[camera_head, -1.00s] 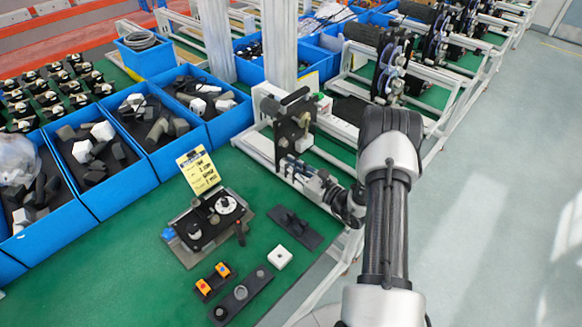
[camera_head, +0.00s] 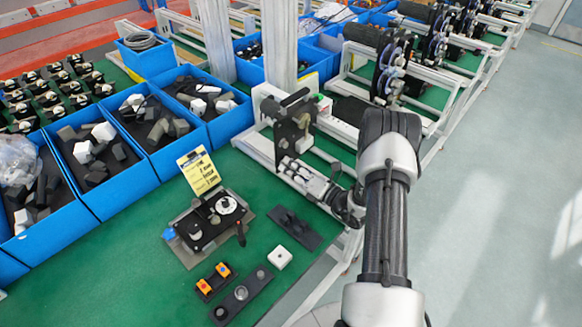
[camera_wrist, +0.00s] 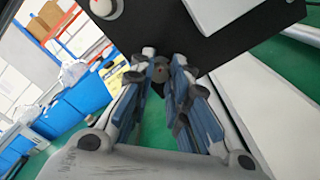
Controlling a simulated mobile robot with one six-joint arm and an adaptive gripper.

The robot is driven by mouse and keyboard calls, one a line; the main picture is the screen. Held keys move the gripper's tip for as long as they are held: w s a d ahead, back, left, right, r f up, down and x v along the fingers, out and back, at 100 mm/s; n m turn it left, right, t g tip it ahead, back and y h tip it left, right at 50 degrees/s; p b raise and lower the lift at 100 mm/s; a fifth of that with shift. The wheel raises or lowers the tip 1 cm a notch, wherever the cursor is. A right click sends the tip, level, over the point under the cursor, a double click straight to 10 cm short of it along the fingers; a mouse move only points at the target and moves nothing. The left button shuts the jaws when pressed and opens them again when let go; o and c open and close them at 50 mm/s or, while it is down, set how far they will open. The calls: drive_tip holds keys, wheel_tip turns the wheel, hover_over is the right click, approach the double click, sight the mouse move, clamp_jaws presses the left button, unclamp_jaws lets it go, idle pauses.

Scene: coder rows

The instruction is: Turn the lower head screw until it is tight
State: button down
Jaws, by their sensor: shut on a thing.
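A black upright plate (camera_head: 292,128) stands on a white frame beyond the arm, and it also fills the top of the wrist view (camera_wrist: 215,40). A dark screw head (camera_wrist: 159,74) sits at the plate's lower edge. My gripper (camera_wrist: 160,80) has its blue-sided fingers on either side of this screw head, shut on it. The fingers hide much of the screw. In the head view my gripper (camera_head: 290,165) reaches to the lower part of the plate; the screw is too small to make out there. A pale round head (camera_wrist: 103,8) shows higher on the plate.
White frame rails (camera_head: 255,150) run beside and below the gripper. On the green table stand a black device (camera_head: 208,222) with a yellow label, a small white block (camera_head: 279,257) and a black tray (camera_head: 295,228). Blue bins (camera_head: 100,170) line the left.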

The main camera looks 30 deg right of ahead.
drive_tip(key=m+p, duration=0.1)
drive_tip(key=m, duration=0.9)
drive_tip(key=shift+m, duration=0.3)
idle(0.4)
drive_tip(key=c, duration=1.5)
unclamp_jaws()
drive_tip(key=v, duration=1.2)
drive_tip(key=shift+f, duration=0.15)
